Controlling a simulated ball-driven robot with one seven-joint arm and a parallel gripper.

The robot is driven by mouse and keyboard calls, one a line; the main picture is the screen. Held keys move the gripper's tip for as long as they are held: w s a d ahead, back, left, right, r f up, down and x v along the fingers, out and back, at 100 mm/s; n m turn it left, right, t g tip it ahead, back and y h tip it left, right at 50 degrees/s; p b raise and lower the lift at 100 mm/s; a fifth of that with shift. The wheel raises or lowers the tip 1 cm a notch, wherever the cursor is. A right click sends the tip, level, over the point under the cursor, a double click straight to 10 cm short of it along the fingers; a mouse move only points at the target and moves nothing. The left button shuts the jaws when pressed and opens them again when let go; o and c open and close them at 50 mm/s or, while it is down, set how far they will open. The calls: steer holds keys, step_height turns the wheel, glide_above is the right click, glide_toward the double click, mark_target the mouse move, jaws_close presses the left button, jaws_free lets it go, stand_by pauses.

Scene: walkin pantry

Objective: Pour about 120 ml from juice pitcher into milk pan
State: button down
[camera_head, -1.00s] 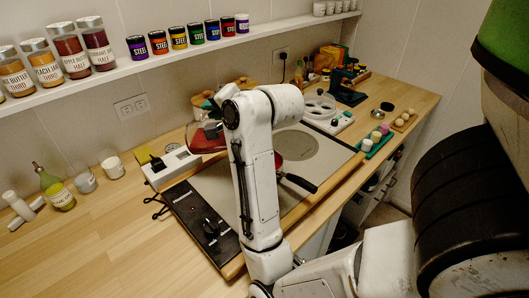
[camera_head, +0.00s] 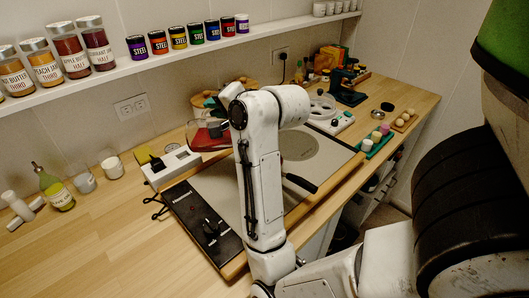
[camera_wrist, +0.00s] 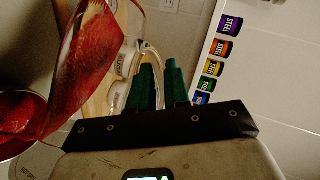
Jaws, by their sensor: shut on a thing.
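The juice pitcher (camera_wrist: 95,55) is clear, with red juice in it. It is strongly tilted in the wrist view, its lower end at the left beside the milk pan. It also shows behind my arm in the head view (camera_head: 207,134). My gripper (camera_wrist: 160,68) has green fingers and is shut on the pitcher, by its handle side; the exact contact is hard to see. The milk pan (camera_wrist: 16,118) is a red round shape at the left edge of the wrist view, partly cut off. In the head view only its dark handle (camera_head: 301,183) shows; my arm hides the rest.
The cooktop (camera_head: 205,180) lies under my arm. Jars line the shelf above (camera_head: 185,38). A green tray (camera_head: 377,143) lies at the right. The left counter front is clear.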

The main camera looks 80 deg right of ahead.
mark_target(198, 123)
steer(key=shift+s+r, duration=0.1)
steer(key=shift+r, duration=0.05)
steer(key=w, duration=0.1)
steer(key=w+f+g+p, duration=0.1)
steer(key=w+p, duration=0.1)
steer(key=shift+w+a+f+n, duration=0.15)
steer(key=shift+w+a+n, duration=0.05)
steer(key=shift+a+n, duration=0.2)
steer(key=shift+w+f+n+g+p, duration=0.35)
steer(key=shift+f+g+p, duration=0.3)
steer(key=shift+g+p, duration=0.25)
steer(key=shift+w+a+f+n+g+p, duration=0.1)
steer(key=shift+w+f+g+p, duration=0.15)
steer(key=shift+f, duration=0.15)
steer(key=shift+w+d+f+n+g+p, duration=0.15)
steer(key=shift+f+p, duration=0.1)
steer(key=shift+f, duration=0.15)
steer(key=shift+w+a+f+g+p, duration=0.15)
steer(key=shift+w+f+g+p, duration=0.1)
steer(key=shift+f, duration=0.15)
steer(key=shift+p, duration=0.35)
